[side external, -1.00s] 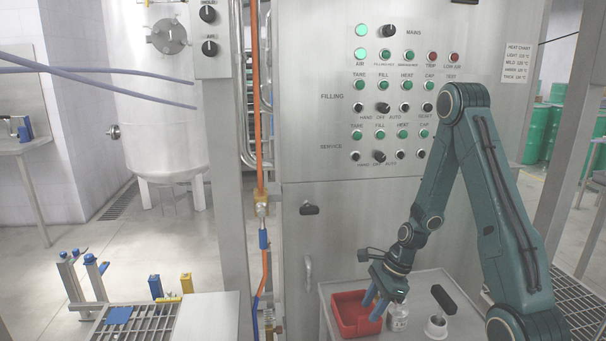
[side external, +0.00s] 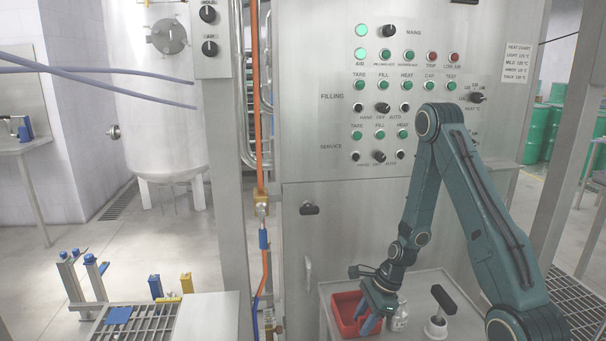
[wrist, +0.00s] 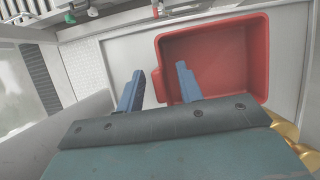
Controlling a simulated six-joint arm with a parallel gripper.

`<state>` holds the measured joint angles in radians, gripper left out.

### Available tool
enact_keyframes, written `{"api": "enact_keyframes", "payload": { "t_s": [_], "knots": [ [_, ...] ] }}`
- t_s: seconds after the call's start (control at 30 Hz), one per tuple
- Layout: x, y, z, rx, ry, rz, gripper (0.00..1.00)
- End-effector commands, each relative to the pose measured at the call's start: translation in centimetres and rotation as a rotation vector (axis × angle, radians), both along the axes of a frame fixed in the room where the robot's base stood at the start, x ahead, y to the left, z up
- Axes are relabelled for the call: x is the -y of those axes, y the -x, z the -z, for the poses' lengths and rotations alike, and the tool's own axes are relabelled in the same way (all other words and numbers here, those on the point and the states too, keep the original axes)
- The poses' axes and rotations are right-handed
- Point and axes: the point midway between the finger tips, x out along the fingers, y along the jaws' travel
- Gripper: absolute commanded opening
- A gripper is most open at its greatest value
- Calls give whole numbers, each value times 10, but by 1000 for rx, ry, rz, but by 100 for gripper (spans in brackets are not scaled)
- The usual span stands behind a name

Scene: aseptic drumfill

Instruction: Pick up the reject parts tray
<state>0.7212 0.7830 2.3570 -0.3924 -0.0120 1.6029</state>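The reject parts tray is an open red tray (side external: 347,302) on a small light table beside the steel cabinet. In the wrist view the red tray (wrist: 212,58) looks empty. My gripper (side external: 368,325) points down at the tray's right side, and its fingers hide part of it. In the wrist view my gripper (wrist: 157,80) is open, with two blue fingers apart. One finger lies outside the tray's left wall and the other shows over the tray's inside, so the wall lies between them. Whether either finger touches the wall I cannot tell.
A clear bottle (side external: 399,318) stands close to the right of my gripper. A white holder with a black-handled tool (side external: 437,323) stands further right on the table (side external: 462,290). The steel cabinet (side external: 330,215) rises behind the table.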

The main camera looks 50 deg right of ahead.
Motion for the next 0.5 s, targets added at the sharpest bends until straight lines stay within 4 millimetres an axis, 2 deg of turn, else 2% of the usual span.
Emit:
{"api": "enact_keyframes", "payload": {
  "t_s": [0.2, 0.5],
  "knots": [
    [-4, -3, 12, -1, -1, -1, 36],
    [-4, -3, 12, 0, 0, 0, 36]
  ]
}}
